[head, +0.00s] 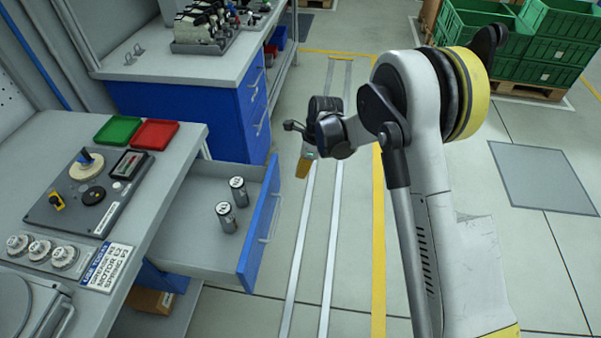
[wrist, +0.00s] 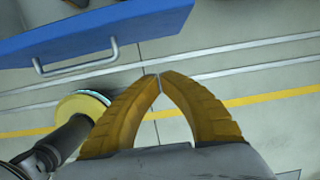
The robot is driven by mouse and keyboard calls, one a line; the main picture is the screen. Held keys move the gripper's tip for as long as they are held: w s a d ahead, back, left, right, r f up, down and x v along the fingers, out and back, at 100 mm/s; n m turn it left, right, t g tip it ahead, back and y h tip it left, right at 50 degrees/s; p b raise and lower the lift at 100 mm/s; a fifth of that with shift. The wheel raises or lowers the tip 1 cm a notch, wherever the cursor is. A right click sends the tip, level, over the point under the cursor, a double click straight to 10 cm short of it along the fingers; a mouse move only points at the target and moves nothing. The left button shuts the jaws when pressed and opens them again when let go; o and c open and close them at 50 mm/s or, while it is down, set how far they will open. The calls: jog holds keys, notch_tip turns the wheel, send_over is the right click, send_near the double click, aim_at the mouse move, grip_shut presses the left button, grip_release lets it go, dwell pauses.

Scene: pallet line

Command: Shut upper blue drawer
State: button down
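The blue-fronted drawer (head: 259,228) stands pulled out of the grey workbench on the left. Its grey inside holds two metal cylinders (head: 238,191) (head: 227,217), both upright. Its front also shows in the wrist view (wrist: 120,28), with a metal bar handle (wrist: 75,66) on it. My gripper (head: 303,170) hangs to the right of the drawer front in the head view, over the aisle and apart from it. In the wrist view the two orange fingers (wrist: 158,76) meet at their tips with nothing between them. The handle lies ahead and left of the fingertips there.
The bench top bears a control panel (head: 80,212), a green tray (head: 117,129) and a red tray (head: 154,134). Another bench with a closed blue cabinet (head: 230,125) stands behind. Green crates (head: 556,48) stand at the back right. The floor right of the drawer is clear.

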jog(key=a+f+b, duration=0.4)
jog(key=a+f, duration=0.2)
jog(key=f, duration=0.1)
jog(key=shift+w+f, duration=0.25)
jog(key=shift+f, duration=0.15)
